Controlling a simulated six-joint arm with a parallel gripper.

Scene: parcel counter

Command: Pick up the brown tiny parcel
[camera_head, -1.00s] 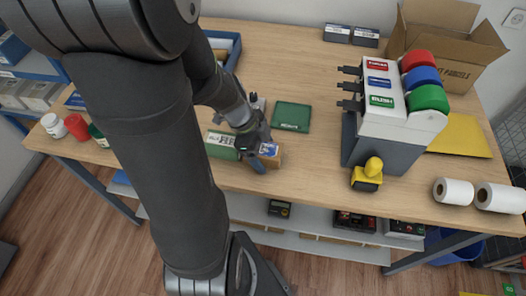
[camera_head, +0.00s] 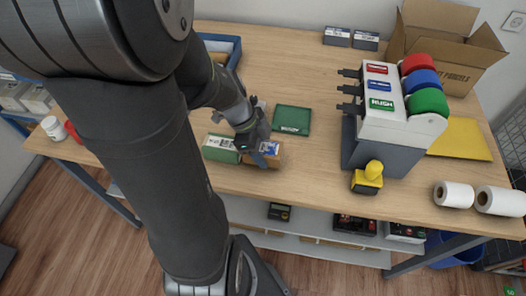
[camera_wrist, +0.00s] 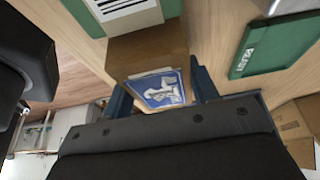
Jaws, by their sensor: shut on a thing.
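The brown tiny parcel (camera_head: 272,159) is a small brown box with a blue and white label. My gripper (camera_head: 260,153) is shut on it near the front edge of the wooden counter. In the wrist view the parcel (camera_wrist: 147,52) sits between the two blue fingers of my gripper (camera_wrist: 163,88), its label facing the camera. I cannot tell whether its underside touches the counter. My arm covers part of the area to its left.
A green parcel (camera_head: 220,149) with a white label stands close at the left. A flat green pad (camera_head: 292,119) lies behind. An open carton (camera_head: 446,52) is at back right.

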